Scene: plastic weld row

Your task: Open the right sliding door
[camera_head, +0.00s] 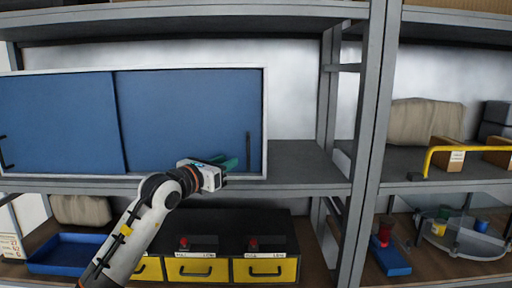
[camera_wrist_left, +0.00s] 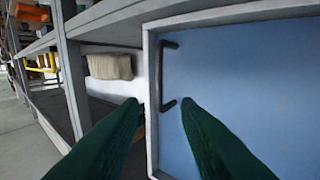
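The right sliding door (camera_head: 185,105) is a blue panel in a pale cabinet frame on the shelf. It stands closed beside the blue left door (camera_head: 60,125). Its dark upright handle (camera_head: 248,150) is near its right edge, and this handle (camera_wrist_left: 162,75) also shows in the left wrist view. My left gripper (camera_head: 230,162) is in front of the door's lower right part, just left of the handle in the head view. In the left wrist view its green fingers (camera_wrist_left: 160,104) are spread apart and empty, with the handle ahead of the gap, apparently not touched. My right gripper is out of view.
A grey shelf post (camera_head: 365,145) stands right of the cabinet, with bare shelf between. Below are yellow drawers (camera_head: 265,270) and a blue tray (camera_head: 65,253). A yellow rail (camera_head: 470,149) and boxes are on the right shelf.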

